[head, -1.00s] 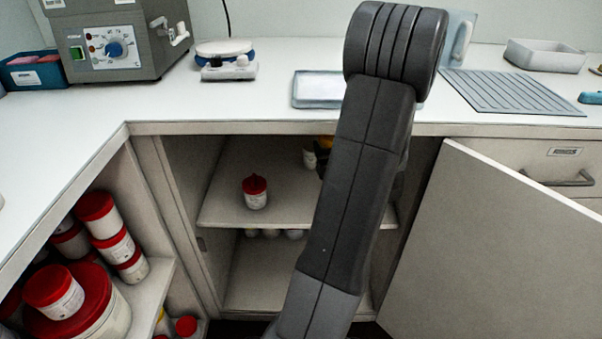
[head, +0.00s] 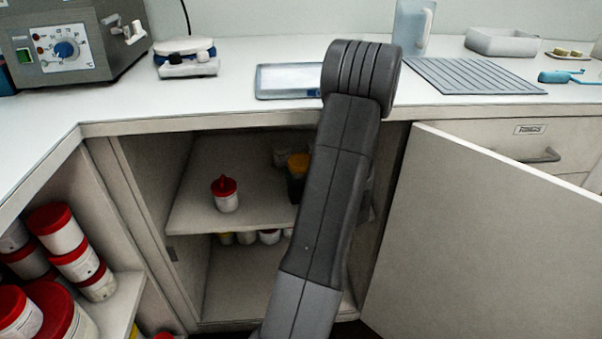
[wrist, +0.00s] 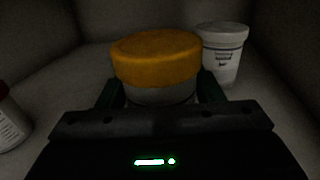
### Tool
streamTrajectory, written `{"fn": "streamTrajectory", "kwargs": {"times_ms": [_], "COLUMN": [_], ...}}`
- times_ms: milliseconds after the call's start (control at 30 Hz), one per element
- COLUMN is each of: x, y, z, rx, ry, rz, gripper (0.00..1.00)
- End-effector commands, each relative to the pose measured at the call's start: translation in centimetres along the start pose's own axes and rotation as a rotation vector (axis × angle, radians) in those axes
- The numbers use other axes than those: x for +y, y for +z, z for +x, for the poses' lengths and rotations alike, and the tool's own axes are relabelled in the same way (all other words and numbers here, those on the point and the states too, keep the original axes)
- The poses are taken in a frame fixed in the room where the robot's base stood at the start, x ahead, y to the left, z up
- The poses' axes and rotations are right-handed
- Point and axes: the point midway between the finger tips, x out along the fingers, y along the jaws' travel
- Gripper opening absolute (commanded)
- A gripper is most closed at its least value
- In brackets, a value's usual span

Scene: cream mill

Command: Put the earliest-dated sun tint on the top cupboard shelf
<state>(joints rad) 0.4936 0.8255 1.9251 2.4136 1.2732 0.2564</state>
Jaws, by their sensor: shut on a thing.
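My gripper (wrist: 158,97) is shut on a jar with an orange-yellow lid (wrist: 156,60), its fingers on either side of the pale body. The jar also shows in the head view (head: 299,162), upright inside the open cupboard over the upper shelf (head: 190,214). I cannot tell whether its base touches the shelf. A white jar (wrist: 224,54) stands behind it to the right in the wrist view. A red-lidded white jar (head: 226,197) stands on the shelf to its left, and shows at the wrist view's left edge (wrist: 10,122). Dates are unreadable; my arm hides the shelf's right part.
Several jars (head: 270,237) stand on the lower level. The open cupboard door (head: 490,230) is at the right. Red-lidded tubs (head: 62,230) fill a side shelf at left. The worktop (head: 230,105) is above the cupboard.

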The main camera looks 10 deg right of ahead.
Motion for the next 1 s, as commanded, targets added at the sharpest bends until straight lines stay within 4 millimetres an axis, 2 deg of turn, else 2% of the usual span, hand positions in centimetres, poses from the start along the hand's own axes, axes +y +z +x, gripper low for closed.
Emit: {"fn": "streamTrajectory", "kwargs": {"times_ms": [67,100,200,600,767,1000], "x": [0.0,0.0,0.0,0.0,-0.1,-0.2], "y": [-0.3,-0.3,-0.2,0.3,0.2,0.1], "z": [0.0,0.0,0.0,-0.1,-3.1,-8.3], "rx": [-0.001,0.000,0.000,0.001,0.003,0.003], "ry": [0.000,0.000,0.000,-0.001,-0.005,-0.006], "rz": [0.000,0.000,0.000,0.001,0.003,0.004], "gripper": [0.27,0.64,0.82,0.82,0.82,0.82]}}
